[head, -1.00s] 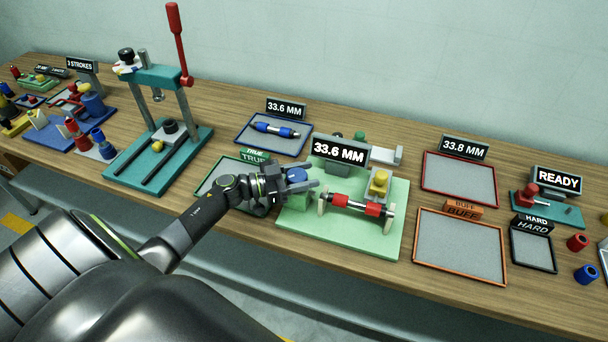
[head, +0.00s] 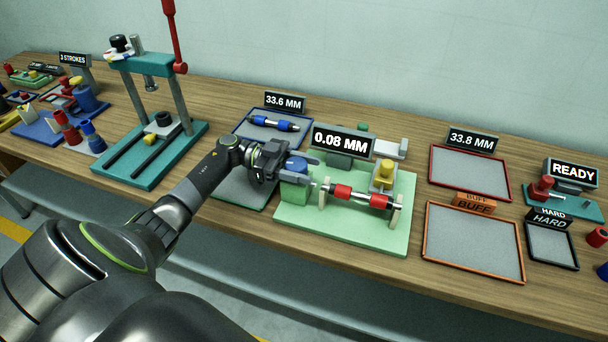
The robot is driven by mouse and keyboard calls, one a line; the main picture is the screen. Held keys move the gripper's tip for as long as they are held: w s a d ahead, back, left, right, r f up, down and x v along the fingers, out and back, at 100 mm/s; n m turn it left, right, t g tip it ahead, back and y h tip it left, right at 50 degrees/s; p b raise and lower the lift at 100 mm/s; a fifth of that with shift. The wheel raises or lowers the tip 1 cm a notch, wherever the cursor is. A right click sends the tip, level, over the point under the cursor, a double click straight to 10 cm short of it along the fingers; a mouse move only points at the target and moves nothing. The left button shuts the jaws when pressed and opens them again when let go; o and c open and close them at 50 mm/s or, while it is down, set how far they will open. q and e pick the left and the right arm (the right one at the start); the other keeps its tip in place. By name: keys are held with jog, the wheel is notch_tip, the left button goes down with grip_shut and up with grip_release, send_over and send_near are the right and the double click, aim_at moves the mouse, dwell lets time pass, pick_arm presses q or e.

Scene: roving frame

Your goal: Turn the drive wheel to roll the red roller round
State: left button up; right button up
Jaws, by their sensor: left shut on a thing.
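The red roller (head: 343,191), a silver shaft with red end sections, lies across two pale supports on the light green fixture base (head: 370,233). The drive wheel (head: 295,164) is a blue knob on a green block at the fixture's left. My left gripper (head: 292,171) comes in from the left and is shut on the drive wheel, its fingers partly hiding it. A yellow-topped block (head: 384,177) stands behind the roller's right part. The fixture's display (head: 341,141) reads 0.08 MM. My right gripper is not in view.
A tray with a blue roller (head: 273,123) lies behind my left arm. An empty red tray (head: 470,178) and an empty orange BUFF tray (head: 473,246) lie to the right. A teal press (head: 150,160) with a red lever stands at the left.

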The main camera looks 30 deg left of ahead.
pick_arm(q)
jog(key=shift+m+g+b, duration=0.3)
jog(key=shift+g, duration=0.2)
jog(key=o, duration=1)
jog(key=s+a+b, duration=0.1)
jog(key=a+b, duration=0.1)
jog(key=a, duration=0.3)
jog(key=s+a+b, duration=0.1)
jog(key=a+b, duration=0.1)
jog(key=a, duration=0.4)
jog(key=s+a+b, duration=0.1)
jog(key=a+b, duration=0.2)
jog(key=a, duration=0.3)
jog(key=shift+s+a, duration=0.1)
jog(key=shift+s, duration=0.05)
